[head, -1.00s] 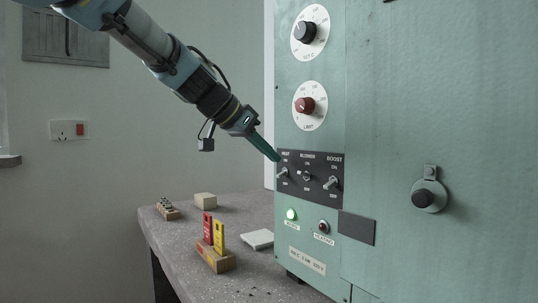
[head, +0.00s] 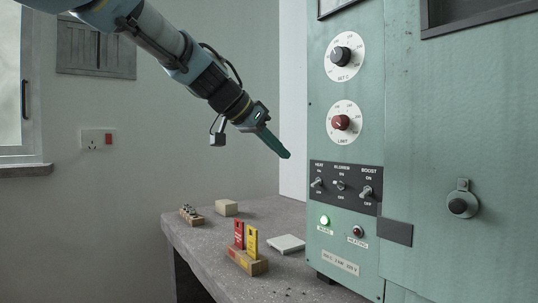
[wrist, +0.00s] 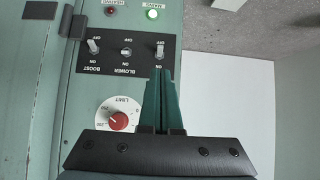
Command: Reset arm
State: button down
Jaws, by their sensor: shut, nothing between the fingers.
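My gripper (head: 286,155) is shut and empty, its green fingers pointing down and right. In the head view it hangs in the air to the left of the green cabinet (head: 350,80), up and left of the dark switch panel (head: 345,201). The panel carries the heat switch (head: 317,183), blower switch (head: 340,186) and boost switch (head: 366,191). In the wrist view the closed fingers (wrist: 161,75) overlap the panel's lower edge below the heat switch (wrist: 160,50); the heat label is hidden. The heat lever's exact position is hard to tell.
The green mains lamp (head: 324,220) is lit; the heating lamp (head: 358,231) looks dark red. A set dial (head: 341,56) and red limit dial (head: 341,122) sit above. The bench (head: 205,240) holds a wooden block with red and yellow tags (head: 246,262) and a white tile (head: 287,243).

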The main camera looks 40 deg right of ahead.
jog(key=w+a+f+n+t+y, duration=0.25)
jog(key=w+a+f+n, duration=0.3)
jog(key=a+f, duration=0.5)
jog(key=w+a+f+n+t+y, duration=0.1)
jog(key=w+a+f+n+y, duration=0.25)
jog(key=w+a+f, duration=0.7)
jog(key=s+a+f+n+g+y, duration=0.15)
jog(key=s+a+f+n, duration=0.35)
jog(key=a, duration=0.9)
jog(key=s+a+f+n+y, duration=0.35)
jog(key=s+a+f, duration=0.3)
jog(key=a, duration=0.85)
notch_tip(320, 180, up, 18)
jog(key=h+p, duration=0.1)
jog(key=p, duration=1.7)
jog(key=shift+w+d, duration=0.15)
jog(key=shift+d, duration=0.05)
